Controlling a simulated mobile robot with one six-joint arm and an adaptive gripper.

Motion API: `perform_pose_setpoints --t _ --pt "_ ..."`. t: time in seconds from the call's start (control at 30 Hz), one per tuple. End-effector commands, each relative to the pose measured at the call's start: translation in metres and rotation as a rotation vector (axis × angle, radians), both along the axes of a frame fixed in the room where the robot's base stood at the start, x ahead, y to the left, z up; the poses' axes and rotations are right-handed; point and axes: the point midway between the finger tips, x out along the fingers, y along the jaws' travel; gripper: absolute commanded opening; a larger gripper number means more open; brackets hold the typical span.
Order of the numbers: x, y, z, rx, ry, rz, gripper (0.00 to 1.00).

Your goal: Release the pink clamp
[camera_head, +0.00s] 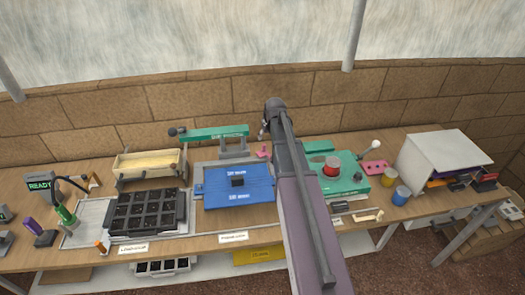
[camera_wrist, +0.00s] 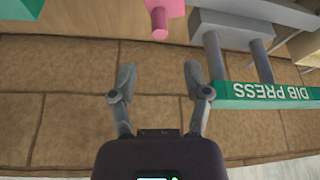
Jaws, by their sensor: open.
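The pink clamp (camera_head: 263,152) stands at the right rear corner of the blue plate (camera_head: 225,194), partly hidden by my arm. In the wrist view the pink clamp (camera_wrist: 163,16) shows at the top edge, cut off by the frame, with a round pink end towards my gripper. My gripper (camera_wrist: 158,72) is open and empty. Its fingers are apart, and the clamp lies beyond their tips, not between them. In the head view my gripper (camera_head: 262,132) is small and partly hidden behind my arm.
The green press bar (camera_head: 215,133) is close beside my gripper; it also shows at the right in the wrist view (camera_wrist: 270,92). A black cell tray (camera_head: 147,212) is at the left. A green base with a red knob (camera_head: 331,167) and a white box (camera_head: 440,150) are at the right.

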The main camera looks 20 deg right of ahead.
Motion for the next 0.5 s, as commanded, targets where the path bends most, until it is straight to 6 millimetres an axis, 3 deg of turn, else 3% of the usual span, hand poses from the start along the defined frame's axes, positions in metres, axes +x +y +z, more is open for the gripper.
perform_pose_setpoints --t 0.5 --pt "0.018 -0.001 -0.044 0.0 0.0 0.001 0.62"
